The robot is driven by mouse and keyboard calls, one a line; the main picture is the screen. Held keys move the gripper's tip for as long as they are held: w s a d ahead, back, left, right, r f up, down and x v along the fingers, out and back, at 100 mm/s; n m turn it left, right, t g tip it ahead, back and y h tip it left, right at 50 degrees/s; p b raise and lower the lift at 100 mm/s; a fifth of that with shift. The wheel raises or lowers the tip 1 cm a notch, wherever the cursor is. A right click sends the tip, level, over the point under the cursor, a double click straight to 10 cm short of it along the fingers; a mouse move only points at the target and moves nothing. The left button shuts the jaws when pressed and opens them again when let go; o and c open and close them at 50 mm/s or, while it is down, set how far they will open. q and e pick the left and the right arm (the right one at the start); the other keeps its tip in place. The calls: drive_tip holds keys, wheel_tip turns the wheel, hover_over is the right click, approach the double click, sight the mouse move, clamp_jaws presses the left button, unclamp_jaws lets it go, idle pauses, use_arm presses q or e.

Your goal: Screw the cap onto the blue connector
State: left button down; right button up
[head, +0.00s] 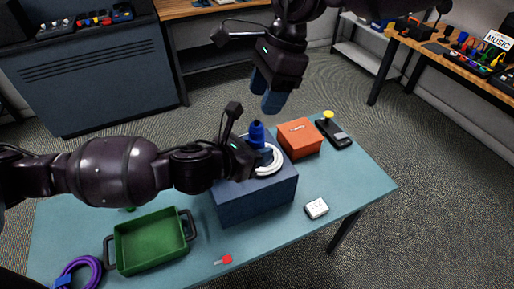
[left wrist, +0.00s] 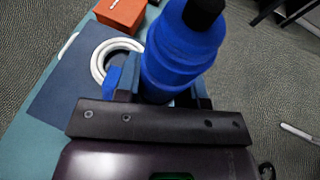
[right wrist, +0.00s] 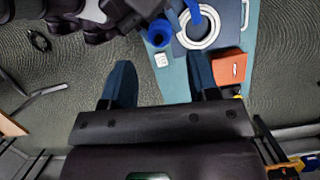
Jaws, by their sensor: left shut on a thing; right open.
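The blue connector (head: 257,133) stands roughly upright in my left gripper (head: 250,152), above the dark blue box. In the left wrist view the connector (left wrist: 180,55) is a ribbed blue body with a black tip, between the fingers. The right wrist view shows a round blue part (right wrist: 160,32) near my left arm, probably the same connector. My right gripper (head: 268,92) is above and slightly right of the connector, fingers apart and empty. I cannot clearly make out a separate cap.
A white cable coil (head: 276,163) lies on the dark blue box (head: 258,198). An orange box (head: 300,139), a black device (head: 337,134), a small white box (head: 316,208), a green tray (head: 150,242), a red piece (head: 224,260) and a purple cable (head: 92,263) are on the table.

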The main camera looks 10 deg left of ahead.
sight(256, 121)
drive_tip(key=shift+x, duration=2.9)
drive_tip(key=shift+r, duration=0.1)
clamp_jaws()
drive_tip(key=m+t, duration=0.1)
drive_tip(key=m, duration=0.3)
drive_tip(key=shift+m, duration=0.3)
drive_tip(key=m+t, duration=0.1)
drive_tip(key=m, duration=0.4)
drive_tip(key=shift+m+t, duration=0.3)
drive_tip(key=shift+t, duration=0.1)
drive_tip(key=shift+c, duration=0.8)
unclamp_jaws()
drive_tip(key=shift+s, duration=0.1)
